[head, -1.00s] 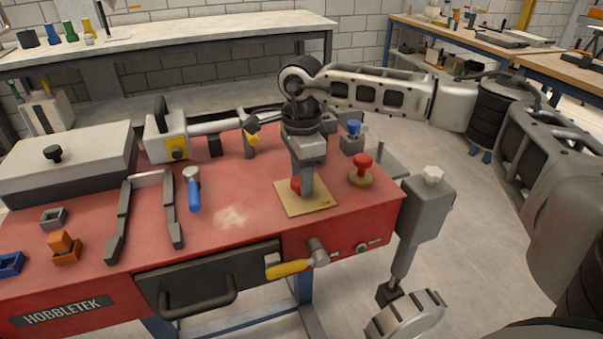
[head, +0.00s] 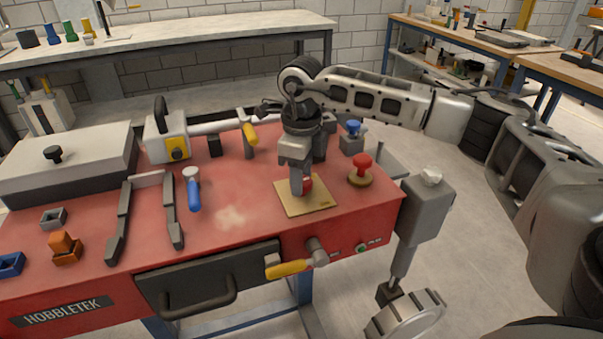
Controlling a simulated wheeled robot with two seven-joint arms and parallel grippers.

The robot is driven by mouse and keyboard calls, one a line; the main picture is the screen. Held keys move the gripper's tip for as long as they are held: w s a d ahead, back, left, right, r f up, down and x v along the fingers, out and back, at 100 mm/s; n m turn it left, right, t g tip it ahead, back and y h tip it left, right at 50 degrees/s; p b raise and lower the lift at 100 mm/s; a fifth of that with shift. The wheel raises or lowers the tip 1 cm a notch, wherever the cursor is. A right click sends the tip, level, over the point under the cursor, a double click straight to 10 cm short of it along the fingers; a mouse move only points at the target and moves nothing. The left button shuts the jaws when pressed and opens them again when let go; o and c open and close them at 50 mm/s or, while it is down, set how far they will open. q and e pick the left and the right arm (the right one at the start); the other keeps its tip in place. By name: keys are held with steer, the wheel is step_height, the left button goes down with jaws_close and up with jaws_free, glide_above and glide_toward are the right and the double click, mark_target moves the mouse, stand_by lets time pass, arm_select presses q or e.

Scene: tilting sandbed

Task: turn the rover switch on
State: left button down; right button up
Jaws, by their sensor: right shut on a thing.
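My right gripper (head: 298,188) points down over a tan square plate (head: 318,206) at the right of the red bench. It is shut on a small red knob (head: 307,184) on that plate. The fingers hide much of the knob. No label marks it, so I cannot tell for sure which part is the rover switch. A red mushroom-shaped button (head: 361,165) on a brown round base stands just right of the plate, apart from the gripper. My left gripper is not in view.
A yellow-handled lever (head: 288,268) and a green button (head: 362,248) are on the bench's front face. A blue-topped knob (head: 353,130) stands behind. A blue-handled tool (head: 194,190) lies left, and a grey-lidded box (head: 70,160) is at far left.

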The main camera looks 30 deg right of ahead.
steer(key=m, duration=0.5)
steer(key=shift+r+m, duration=0.15)
steer(key=shift+m, duration=0.25)
steer(key=shift+m+p, duration=0.55)
steer(key=shift+m, duration=1.65)
steer(key=shift+w, duration=0.1)
steer(key=o, duration=1)
steer(key=shift+c, duration=0.2)
step_height(320, 180, up, 16)
